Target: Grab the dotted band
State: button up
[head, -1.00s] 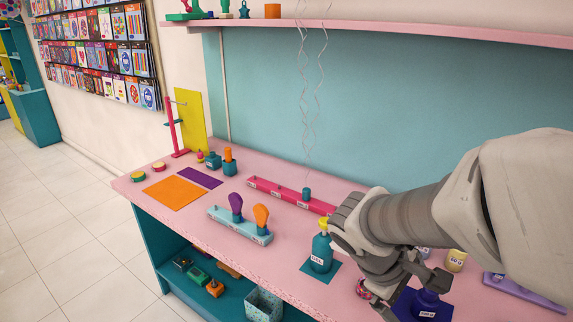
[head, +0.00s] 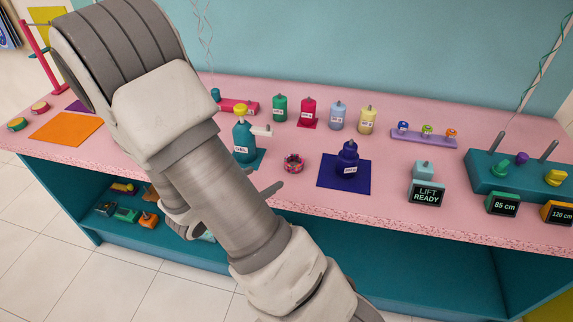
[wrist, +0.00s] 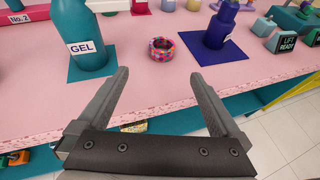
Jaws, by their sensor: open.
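The dotted band (head: 293,163) is a small pink ring with multicoloured dots. It lies flat on the pink bench between the teal GEL bottle (head: 245,142) and the dark blue bottle (head: 347,160). It also shows in the wrist view (wrist: 162,48), with its hole facing up. My gripper (wrist: 157,72) is open and empty at the bench's front edge. The band is just beyond the fingertips, roughly centred between them and apart from both. In the head view my arm hides most of the gripper; one finger shows in front of the band.
The GEL bottle stands close left of the band, the dark blue bottle on a blue mat (head: 325,182) to its right. Several small bottles stand behind. The LIFT READY display (head: 426,194) is further right. The bench front edge (head: 345,208) runs below my gripper.

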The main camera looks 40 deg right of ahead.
send_near(298, 158)
jog(key=shift+w+d+f, duration=0.35)
jog(key=shift+d+f, duration=0.2)
jog(key=shift+f, duration=0.2)
jog(key=shift+x, duration=3)
jog(key=shift+s+d+r, duration=0.1)
jog(key=shift+r, duration=0.1)
jog(key=shift+c, duration=0.2)
jog(key=c, duration=1.3)
jog(key=shift+o, duration=0.2)
jog(key=shift+r, duration=0.15)
